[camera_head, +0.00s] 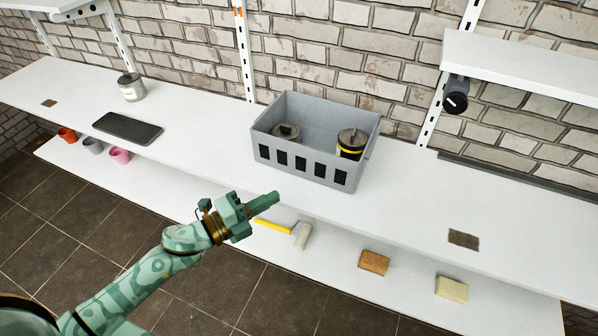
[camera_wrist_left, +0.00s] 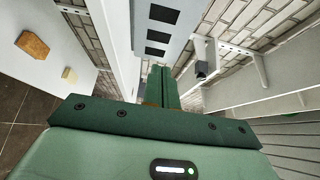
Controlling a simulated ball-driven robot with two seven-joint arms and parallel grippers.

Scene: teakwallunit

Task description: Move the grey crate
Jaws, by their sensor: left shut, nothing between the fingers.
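The grey crate (camera_head: 312,153) stands upright on the upper white shelf in the head view, with a row of dark slots in its front wall. Two cans, one grey (camera_head: 287,131) and one dark with a yellow band (camera_head: 351,142), stand inside it. My left gripper (camera_head: 274,198) is in front of and below the crate, apart from it in the head view, with its fingers shut and empty. In the left wrist view the shut fingers (camera_wrist_left: 161,77) point toward the crate's slotted wall (camera_wrist_left: 181,24). My right gripper is not in view.
The upper shelf (camera_head: 408,208) is clear right of the crate up to a brown patch (camera_head: 463,239). Left are a dark tray (camera_head: 128,128) and a grey can (camera_head: 131,87). The lower shelf holds a hammer (camera_head: 300,236), sponge-like blocks (camera_head: 374,262) and cups (camera_head: 119,155).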

